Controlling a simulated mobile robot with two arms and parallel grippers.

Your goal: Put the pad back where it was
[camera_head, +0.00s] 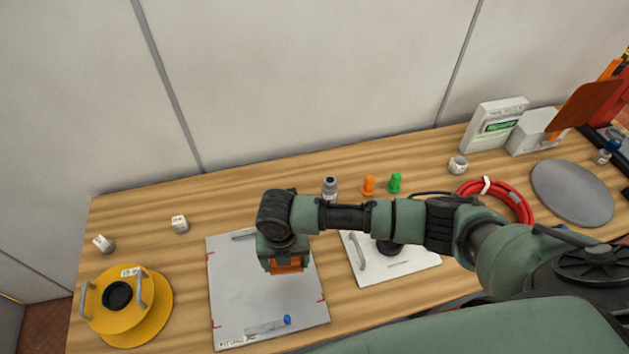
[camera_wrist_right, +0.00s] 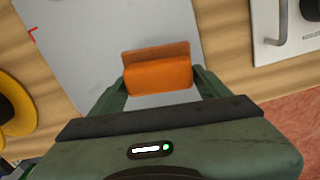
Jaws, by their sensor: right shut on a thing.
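My right gripper (camera_wrist_right: 158,85) is shut on an orange block-like piece (camera_wrist_right: 158,75), which looks like the pad. The piece has a thin upright plate behind a thicker front part. In the head view my right gripper (camera_head: 284,264) points down over the grey board (camera_head: 240,300), with the orange piece (camera_head: 286,266) between its fingers. The board has red corner marks and lies at the table's front. I cannot tell whether the piece touches the board. My left gripper is not in view.
A yellow round reel (camera_head: 150,315) stands left of the board. A white plate with a handle (camera_head: 405,266) lies to its right. Small orange (camera_head: 368,185) and green (camera_head: 394,183) pieces stand behind. A red coiled hose (camera_head: 513,201) and a grey disc (camera_head: 572,192) lie farther right.

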